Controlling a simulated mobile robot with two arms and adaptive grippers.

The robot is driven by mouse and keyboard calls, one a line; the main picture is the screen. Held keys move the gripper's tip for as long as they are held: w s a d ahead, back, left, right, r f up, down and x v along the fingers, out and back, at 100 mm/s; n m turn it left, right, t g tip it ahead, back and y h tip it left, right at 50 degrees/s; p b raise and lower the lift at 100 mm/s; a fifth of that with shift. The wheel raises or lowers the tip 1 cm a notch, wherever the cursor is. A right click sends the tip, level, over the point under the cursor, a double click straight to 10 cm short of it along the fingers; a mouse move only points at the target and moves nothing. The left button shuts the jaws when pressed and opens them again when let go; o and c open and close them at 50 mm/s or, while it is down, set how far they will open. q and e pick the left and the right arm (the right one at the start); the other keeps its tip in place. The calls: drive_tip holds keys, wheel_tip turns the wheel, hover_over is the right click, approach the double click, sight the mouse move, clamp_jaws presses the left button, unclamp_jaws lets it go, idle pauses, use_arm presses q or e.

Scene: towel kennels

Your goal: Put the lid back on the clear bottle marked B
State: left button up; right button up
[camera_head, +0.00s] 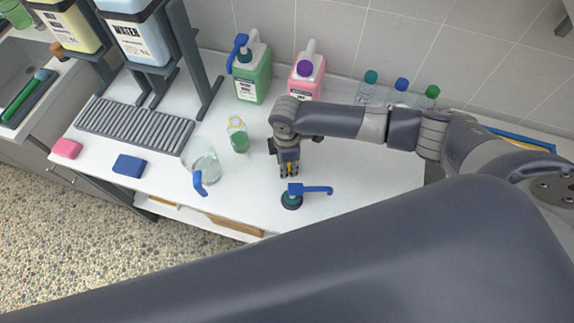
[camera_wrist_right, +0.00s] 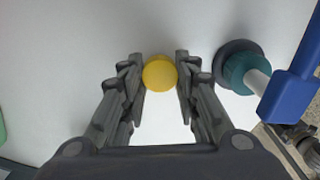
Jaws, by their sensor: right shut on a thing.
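My right gripper (camera_head: 289,172) points down over the white counter, shut on a small yellow lid. In the right wrist view the round yellow lid (camera_wrist_right: 159,74) sits between the two fingers. Left of the gripper stands a small clear bottle (camera_head: 238,138) with green liquid and a pale yellowish rim; whether it is uncapped is too small to tell. Three clear bottles with a teal cap (camera_head: 370,77), a blue cap (camera_head: 401,84) and a green cap (camera_head: 432,91) stand at the back right. I cannot read a B on any bottle. My left gripper is out of view.
A loose pump head with blue spout (camera_head: 310,190) lies close in front of the gripper. A glass jug (camera_head: 204,168), blue sponge (camera_head: 129,165), pink sponge (camera_head: 66,149) and drain rack (camera_head: 135,127) are left. A green pump bottle (camera_head: 251,80) and pink bottle (camera_head: 306,80) stand behind.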

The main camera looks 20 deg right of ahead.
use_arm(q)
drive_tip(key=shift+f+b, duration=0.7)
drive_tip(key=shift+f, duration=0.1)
use_arm(e)
wheel_tip(320, 180, up, 9)
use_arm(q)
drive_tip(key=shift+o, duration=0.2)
